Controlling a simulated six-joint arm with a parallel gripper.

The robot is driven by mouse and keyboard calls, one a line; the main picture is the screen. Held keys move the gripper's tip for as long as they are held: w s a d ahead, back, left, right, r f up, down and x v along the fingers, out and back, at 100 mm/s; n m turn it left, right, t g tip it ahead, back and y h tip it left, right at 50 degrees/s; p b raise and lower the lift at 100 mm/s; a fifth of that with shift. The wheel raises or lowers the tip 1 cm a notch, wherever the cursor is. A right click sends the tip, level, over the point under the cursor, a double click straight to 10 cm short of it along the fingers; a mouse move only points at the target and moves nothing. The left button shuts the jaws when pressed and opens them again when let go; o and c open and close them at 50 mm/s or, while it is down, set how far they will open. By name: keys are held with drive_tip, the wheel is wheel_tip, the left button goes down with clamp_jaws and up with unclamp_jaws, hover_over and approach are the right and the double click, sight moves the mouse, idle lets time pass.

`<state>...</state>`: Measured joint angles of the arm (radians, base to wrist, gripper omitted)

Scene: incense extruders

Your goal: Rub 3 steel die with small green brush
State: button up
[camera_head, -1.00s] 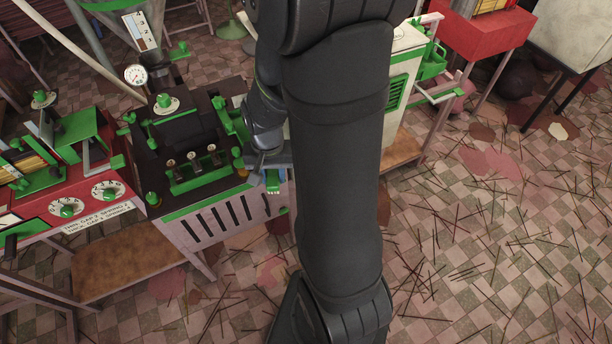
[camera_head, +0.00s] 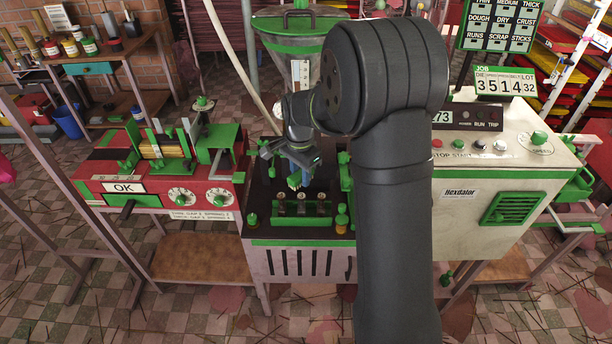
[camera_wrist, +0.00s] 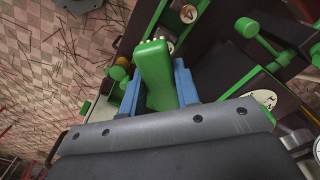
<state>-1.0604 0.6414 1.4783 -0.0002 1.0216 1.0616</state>
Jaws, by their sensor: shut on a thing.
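My gripper (camera_head: 297,180) is shut on the small green brush. In the wrist view, the brush (camera_wrist: 154,72) stands out between the two blue fingers, with pale bristle tips at its far end. Three steel dies sit in a row in a green holder on the front of the dark-topped machine: left (camera_head: 280,208), middle (camera_head: 301,208) and right (camera_head: 321,208). My gripper is just behind and above this row. In the wrist view, a round metal face (camera_wrist: 188,13) shows just beyond the bristles. I cannot tell whether the bristles touch a die.
A red machine (camera_head: 160,196) with dials stands at the left. A white cabinet (camera_head: 480,205) with buttons stands at the right, partly behind my arm. Green knobs and posts crowd the machine top around my gripper.

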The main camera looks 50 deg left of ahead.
sight(301, 196)
drive_tip(key=shift+f, duration=2.75)
drive_tip(key=shift+w+a+f, duration=0.2)
drive_tip(key=shift+w+f, duration=0.05)
drive_tip(key=shift+f, duration=0.25)
drive_tip(key=shift+w+a+f, duration=0.2)
drive_tip(key=shift+f, duration=0.25)
drive_tip(key=shift+c, duration=0.4)
drive_tip(key=shift+w+a+r, duration=0.1)
drive_tip(key=shift+w+a, duration=0.45)
drive_tip(key=shift+s+d, duration=1.05)
drive_tip(key=shift+w+a, duration=0.95)
drive_tip(key=shift+a, duration=0.05)
drive_tip(key=shift+s+d, duration=0.85)
drive_tip(key=shift+d, duration=0.05)
drive_tip(key=shift+w+a, duration=0.7)
drive_tip(key=shift+a, duration=0.05)
drive_tip(key=shift+s+d, duration=0.65)
drive_tip(key=shift+s+d+r, duration=0.1)
drive_tip(key=shift+d, duration=0.05)
drive_tip(key=shift+r, duration=4)
